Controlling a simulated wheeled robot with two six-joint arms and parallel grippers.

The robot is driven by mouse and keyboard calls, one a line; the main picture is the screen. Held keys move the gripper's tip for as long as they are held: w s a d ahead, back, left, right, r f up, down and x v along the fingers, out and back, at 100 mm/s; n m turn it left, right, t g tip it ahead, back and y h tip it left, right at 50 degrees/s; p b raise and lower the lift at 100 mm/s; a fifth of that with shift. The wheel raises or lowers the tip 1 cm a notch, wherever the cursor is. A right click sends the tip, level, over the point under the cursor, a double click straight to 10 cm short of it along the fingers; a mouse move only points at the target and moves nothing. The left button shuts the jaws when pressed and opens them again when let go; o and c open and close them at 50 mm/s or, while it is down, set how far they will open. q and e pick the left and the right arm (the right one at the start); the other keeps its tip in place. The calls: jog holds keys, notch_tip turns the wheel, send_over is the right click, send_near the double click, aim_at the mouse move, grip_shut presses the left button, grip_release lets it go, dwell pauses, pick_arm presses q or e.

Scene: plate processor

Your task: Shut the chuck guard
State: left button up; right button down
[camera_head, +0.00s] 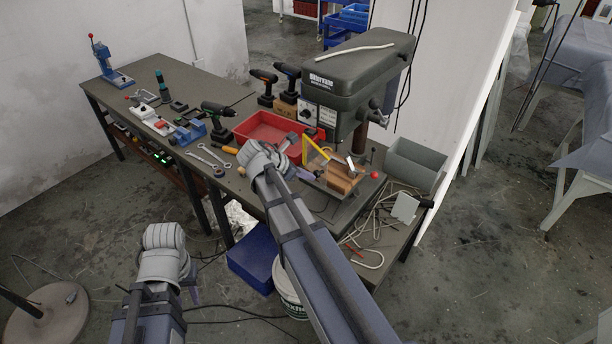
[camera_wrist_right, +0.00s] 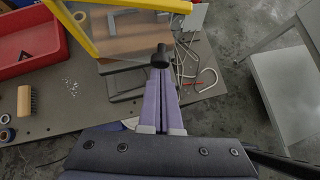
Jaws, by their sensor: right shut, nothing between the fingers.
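The chuck guard (camera_head: 307,149) is a clear pane with a yellow frame on the drill press (camera_head: 360,72). It stands out at an angle over the wooden block on the press table. In the right wrist view the guard's yellow frame (camera_wrist_right: 74,27) crosses the upper left. My right gripper (camera_head: 307,175) is beside the guard, its purple fingers shut and empty. In the right wrist view the fingertips (camera_wrist_right: 160,76) are close to a black knob (camera_wrist_right: 160,56); contact is unclear. My left gripper (camera_head: 193,289) hangs low, away from the bench, mostly hidden by its wrist.
A red tray (camera_head: 268,128) lies left of the press, with a brush (camera_wrist_right: 27,100) near it in the wrist view. A grey bin (camera_head: 416,163) and loose cables (camera_head: 375,222) are at the right. Drills and wrenches (camera_head: 211,160) occupy the bench's left part.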

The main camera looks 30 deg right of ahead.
jog(key=d+n, duration=0.1)
jog(key=s+d+n+t, duration=0.1)
jog(key=d, duration=0.1)
jog(key=d+t, duration=0.1)
jog(key=shift+s+d+n+y, duration=0.25)
jog(key=shift+n+y, duration=0.05)
jog(key=shift+n, duration=0.1)
jog(key=shift+d, duration=0.35)
jog(key=shift+a, duration=0.1)
jog(key=shift+s+a, duration=0.2)
jog(key=shift+a, duration=0.1)
jog(key=p, duration=0.6)
send_near(326, 175)
jog(key=s+a+r, duration=0.1)
jog(key=s+a, duration=0.2)
jog(key=a, duration=0.1)
jog(key=shift+a+r+p, duration=0.2)
jog(key=shift+r+p, duration=0.1)
jog(key=shift+p, duration=0.05)
